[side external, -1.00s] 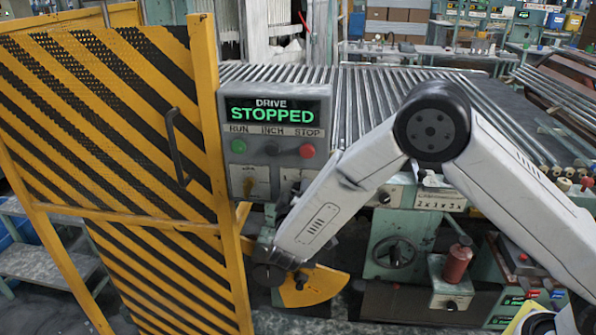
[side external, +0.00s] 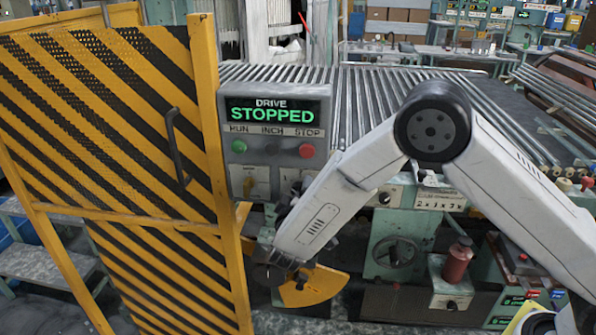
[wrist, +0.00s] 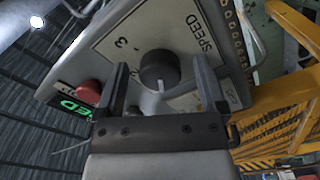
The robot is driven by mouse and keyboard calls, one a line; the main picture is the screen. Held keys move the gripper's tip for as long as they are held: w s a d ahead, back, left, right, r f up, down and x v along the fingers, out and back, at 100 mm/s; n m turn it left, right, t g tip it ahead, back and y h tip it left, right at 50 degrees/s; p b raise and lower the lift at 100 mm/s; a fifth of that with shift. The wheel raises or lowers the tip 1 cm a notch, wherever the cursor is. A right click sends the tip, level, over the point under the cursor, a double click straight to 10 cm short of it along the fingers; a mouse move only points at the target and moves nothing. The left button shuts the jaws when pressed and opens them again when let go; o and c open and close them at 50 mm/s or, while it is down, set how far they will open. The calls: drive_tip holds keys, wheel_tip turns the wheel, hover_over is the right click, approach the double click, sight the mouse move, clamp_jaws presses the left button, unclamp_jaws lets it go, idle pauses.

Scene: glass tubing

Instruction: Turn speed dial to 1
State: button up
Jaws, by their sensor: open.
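The speed dial (wrist: 158,68) is a round black knob on a pale plate in the wrist view. Its white pointer mark faces the bottom of that picture. The word SPEED is printed at its upper right and a 3 at its upper left; a digit 1 cannot be made out. My gripper (wrist: 159,64) is open, with one finger on each side of the knob. Gaps show between the fingers and the knob, and depth contact is unclear. In the side external view my forearm hides the dial and most of the gripper.
The drive panel (side external: 275,105) reads STOPPED, above a green button (side external: 239,146), a dark button and a red button (side external: 307,151). A yellow switch (side external: 249,187) sits below. A striped yellow guard (side external: 120,130) stands close on the left. Rollers (side external: 350,95) lie behind.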

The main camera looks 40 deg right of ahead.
drive_tip(key=v, duration=0.7)
drive_tip(key=shift+s+a, duration=0.3)
drive_tip(key=shift+w+d, duration=0.1)
drive_tip(key=s+d+f+m+g+y, duration=0.1)
drive_tip(key=s+d+g+y, duration=0.4)
drive_tip(key=s, duration=0.4)
drive_tip(key=s+d+m+g+y, duration=0.2)
drive_tip(key=s+d+g+y, duration=0.3)
drive_tip(key=s, duration=0.5)
drive_tip(key=d+y, duration=0.2)
drive_tip(key=d, duration=0.1)
drive_tip(key=shift+f+y, duration=0.4)
drive_tip(key=shift+s+d, duration=0.1)
